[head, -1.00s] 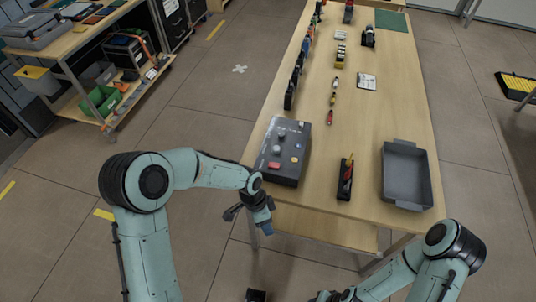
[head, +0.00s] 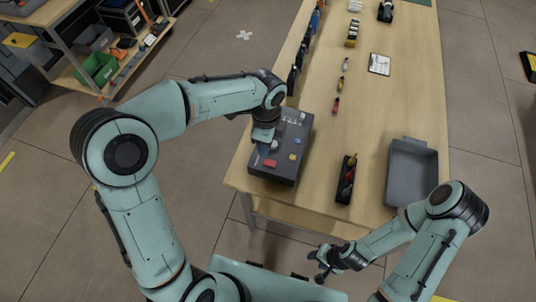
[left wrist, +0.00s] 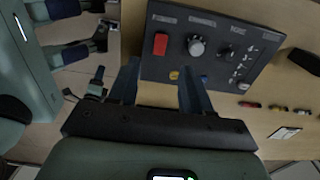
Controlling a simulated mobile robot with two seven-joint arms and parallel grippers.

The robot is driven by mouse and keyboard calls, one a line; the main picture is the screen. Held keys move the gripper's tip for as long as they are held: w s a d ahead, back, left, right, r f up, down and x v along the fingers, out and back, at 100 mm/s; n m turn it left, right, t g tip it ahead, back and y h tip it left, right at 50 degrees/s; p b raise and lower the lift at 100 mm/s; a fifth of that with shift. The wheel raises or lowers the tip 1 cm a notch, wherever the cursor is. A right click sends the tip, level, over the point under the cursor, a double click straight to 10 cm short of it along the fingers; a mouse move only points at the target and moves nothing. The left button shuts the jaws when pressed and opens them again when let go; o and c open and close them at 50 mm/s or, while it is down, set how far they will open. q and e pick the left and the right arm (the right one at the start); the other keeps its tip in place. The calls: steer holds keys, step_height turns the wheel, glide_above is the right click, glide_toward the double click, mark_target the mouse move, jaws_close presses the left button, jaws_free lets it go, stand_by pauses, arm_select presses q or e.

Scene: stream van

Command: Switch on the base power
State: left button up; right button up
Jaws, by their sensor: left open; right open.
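A dark grey control box (head: 303,128) lies on the near left of the table; its face also shows in the left wrist view (left wrist: 215,75). It has a red rocker switch (left wrist: 160,44), a round grey knob (left wrist: 196,46), a second knob, small toggles (left wrist: 240,72) and a yellow button (left wrist: 174,75). The labels are too small to read. My left gripper (head: 262,147) is open and empty over the box's left side; its fingers (left wrist: 160,84) point towards the red switch and knob. It hides part of the box. My right gripper (head: 317,266) is open and empty, off the table's near edge.
A black holder (head: 346,180) and a grey tray (head: 412,172) stand right of the box. Small coloured items and a white card (head: 379,64) lie farther back. Dark items line the table's left edge (head: 300,50). Bare tabletop separates them.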

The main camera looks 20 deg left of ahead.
mark_target(267, 162)
arm_select(q)
step_height(267, 162, down, 10)
steer(key=shift+w+f+b, duration=0.1)
steer(key=shift+b, duration=0.3)
